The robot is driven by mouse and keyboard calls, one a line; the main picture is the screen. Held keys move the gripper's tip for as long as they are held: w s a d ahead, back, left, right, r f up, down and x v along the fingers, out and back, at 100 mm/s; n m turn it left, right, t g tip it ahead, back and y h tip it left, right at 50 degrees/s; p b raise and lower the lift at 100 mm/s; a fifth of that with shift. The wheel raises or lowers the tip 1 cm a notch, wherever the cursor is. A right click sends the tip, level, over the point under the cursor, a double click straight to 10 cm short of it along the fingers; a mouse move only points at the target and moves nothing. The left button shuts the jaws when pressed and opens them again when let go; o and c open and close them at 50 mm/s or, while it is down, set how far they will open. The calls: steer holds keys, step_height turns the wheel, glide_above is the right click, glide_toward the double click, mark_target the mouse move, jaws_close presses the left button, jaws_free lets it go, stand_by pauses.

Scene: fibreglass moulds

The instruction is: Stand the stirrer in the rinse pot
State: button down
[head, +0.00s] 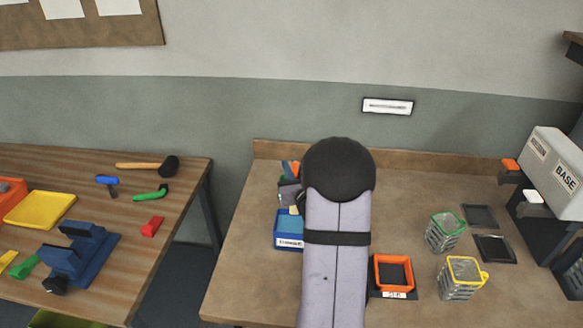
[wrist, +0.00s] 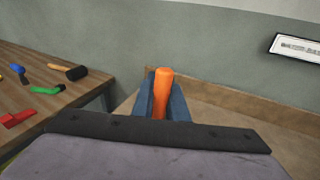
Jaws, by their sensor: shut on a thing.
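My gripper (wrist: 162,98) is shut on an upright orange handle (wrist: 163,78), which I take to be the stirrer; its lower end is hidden. In the head view my arm hides most of the gripper, and only a bit of orange and blue (head: 291,168) shows at the arm's left, near a blue labelled box (head: 289,242). Two clear ribbed pots stand at the right, one with a green rim (head: 447,219) and one with a yellow rim and handle (head: 467,262). I cannot tell which is the rinse pot.
An orange square frame (head: 378,275) with a dark inside stands right of my arm. A separate left table holds a mallet (head: 168,166), a yellow tray (head: 40,210) and tools.

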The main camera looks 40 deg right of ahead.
step_height(320, 180, down, 7)
steer(key=b, duration=0.7)
steer(key=shift+s+a, duration=0.3)
steer(key=c, duration=1.7)
jaws_free()
steer(key=shift+o, duration=0.2)
steer(key=b+v, duration=0.2)
steer(key=v, duration=0.5)
steer(key=shift+s, duration=0.2)
steer(key=shift+a+r, duration=0.1)
steer(key=shift+r, duration=0.05)
